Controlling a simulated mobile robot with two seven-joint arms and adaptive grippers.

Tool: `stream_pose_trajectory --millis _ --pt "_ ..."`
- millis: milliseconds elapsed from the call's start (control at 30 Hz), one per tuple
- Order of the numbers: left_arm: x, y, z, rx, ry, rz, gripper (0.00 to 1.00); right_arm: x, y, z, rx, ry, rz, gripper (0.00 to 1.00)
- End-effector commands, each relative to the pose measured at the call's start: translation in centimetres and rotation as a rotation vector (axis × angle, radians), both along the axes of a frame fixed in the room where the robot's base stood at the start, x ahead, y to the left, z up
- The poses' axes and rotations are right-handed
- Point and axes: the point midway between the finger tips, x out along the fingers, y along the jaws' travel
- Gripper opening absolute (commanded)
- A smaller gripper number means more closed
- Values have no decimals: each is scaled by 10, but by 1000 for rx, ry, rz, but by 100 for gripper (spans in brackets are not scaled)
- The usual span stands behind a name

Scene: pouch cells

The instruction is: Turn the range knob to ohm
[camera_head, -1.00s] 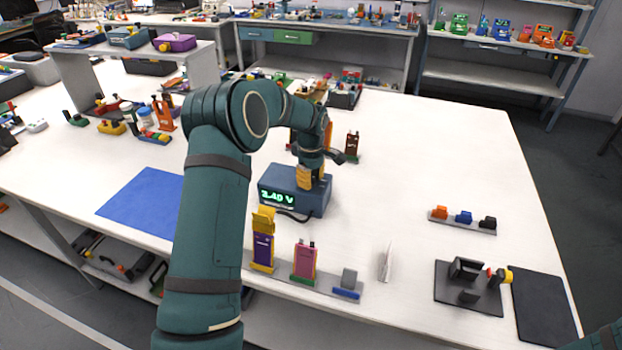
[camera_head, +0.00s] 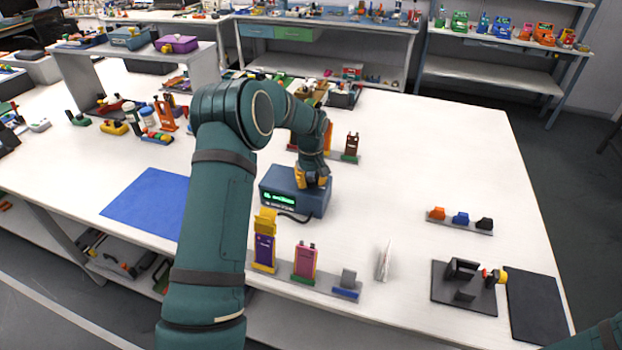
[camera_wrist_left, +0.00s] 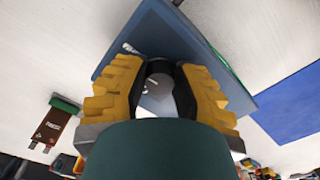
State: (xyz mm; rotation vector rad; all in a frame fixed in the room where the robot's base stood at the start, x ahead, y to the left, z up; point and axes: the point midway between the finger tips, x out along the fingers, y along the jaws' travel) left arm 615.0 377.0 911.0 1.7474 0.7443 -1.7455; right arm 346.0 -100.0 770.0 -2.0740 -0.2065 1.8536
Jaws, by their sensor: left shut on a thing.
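The blue meter box (camera_head: 283,198) stands on the white table in the head view, with a lit green display (camera_head: 280,198) on its front. The small display text is hard to read but seems to end in "ohms". My left gripper (camera_head: 313,180) points down onto the top of the box. In the left wrist view its yellow fingers (camera_wrist_left: 158,78) are shut on the round range knob (camera_wrist_left: 157,90), dark at the sides with a pale top. The knob's pointer and markings are mostly hidden. My right gripper is out of view; only a bit of my right arm shows.
A rack with purple and pink pouch cells (camera_head: 304,262) stands in front of the box. A blue mat (camera_head: 148,204) lies to the left. A black fixture (camera_head: 464,288) and a dark mat (camera_head: 537,305) lie at the right.

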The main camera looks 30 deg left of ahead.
Motion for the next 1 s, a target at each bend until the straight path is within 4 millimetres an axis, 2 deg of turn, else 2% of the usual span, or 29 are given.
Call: stream_pose_trajectory --millis 300,767,800,867,900,1000 --pt "-1 -1 -2 -2 5 -102 0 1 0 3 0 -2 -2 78" --pt "-2 -1 -2 -3 6 -116 0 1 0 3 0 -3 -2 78" --pt "-2 -1 -2 -2 6 -116 37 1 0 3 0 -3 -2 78" --pt "-2 -1 -2 -3 6 -115 58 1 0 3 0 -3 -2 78" --pt "-1 -1 -2 -2 5 -115 61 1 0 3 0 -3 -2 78" --pt "-1 0 -1 -2 4 -115 61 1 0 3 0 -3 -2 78"
